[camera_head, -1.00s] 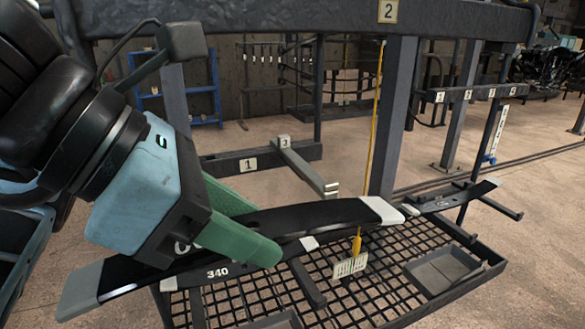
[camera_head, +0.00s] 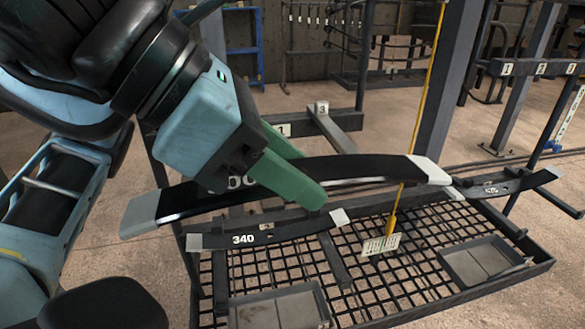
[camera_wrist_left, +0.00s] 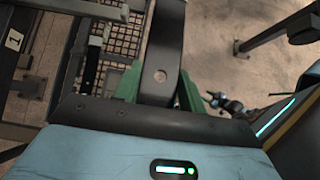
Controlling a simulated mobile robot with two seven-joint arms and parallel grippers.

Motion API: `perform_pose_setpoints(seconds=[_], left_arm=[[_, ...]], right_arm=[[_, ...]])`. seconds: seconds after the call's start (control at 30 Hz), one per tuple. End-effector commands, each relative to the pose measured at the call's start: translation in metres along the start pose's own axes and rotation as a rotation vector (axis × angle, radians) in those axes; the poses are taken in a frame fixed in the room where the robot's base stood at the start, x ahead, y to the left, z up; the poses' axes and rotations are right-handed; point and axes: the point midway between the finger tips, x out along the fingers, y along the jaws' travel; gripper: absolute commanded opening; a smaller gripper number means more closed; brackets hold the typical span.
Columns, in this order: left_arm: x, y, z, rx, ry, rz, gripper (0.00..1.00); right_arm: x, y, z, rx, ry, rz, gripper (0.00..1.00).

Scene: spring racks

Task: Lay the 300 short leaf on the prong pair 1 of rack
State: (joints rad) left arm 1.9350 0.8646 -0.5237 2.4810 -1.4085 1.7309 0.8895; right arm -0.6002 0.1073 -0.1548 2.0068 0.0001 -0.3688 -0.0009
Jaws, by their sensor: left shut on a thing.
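My left gripper (camera_head: 296,178) is shut on a long, slightly curved black leaf (camera_head: 375,168) with pale grey ends. Its printed number is mostly covered by the fingers, so I cannot read it in full. The leaf also shows between the green fingers in the left wrist view (camera_wrist_left: 162,45), with a round hole in it. It is held above the rack (camera_head: 455,292), across and over a shorter leaf marked 340 (camera_head: 275,232). A number plate 1 (camera_head: 284,130) and a plate 3 (camera_head: 321,107) show behind the gripper. My right gripper is not in view.
Another dark leaf (camera_head: 515,184) lies at the right side of the rack. Below are a mesh shelf with grey trays (camera_head: 480,262) and a white tag (camera_head: 381,245) hanging on a yellow line. A dark upright post (camera_head: 447,85) stands behind the held leaf's right end.

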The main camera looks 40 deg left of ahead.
Motion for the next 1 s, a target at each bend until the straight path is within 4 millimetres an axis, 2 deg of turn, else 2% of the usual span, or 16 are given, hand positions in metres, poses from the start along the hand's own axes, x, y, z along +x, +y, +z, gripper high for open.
perform_pose_setpoints(seconds=[1.0], left_arm=[[0.004, 0.079, -0.004, -0.003, -0.004, 0.001, 0.07]], right_arm=[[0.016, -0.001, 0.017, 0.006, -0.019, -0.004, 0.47]])
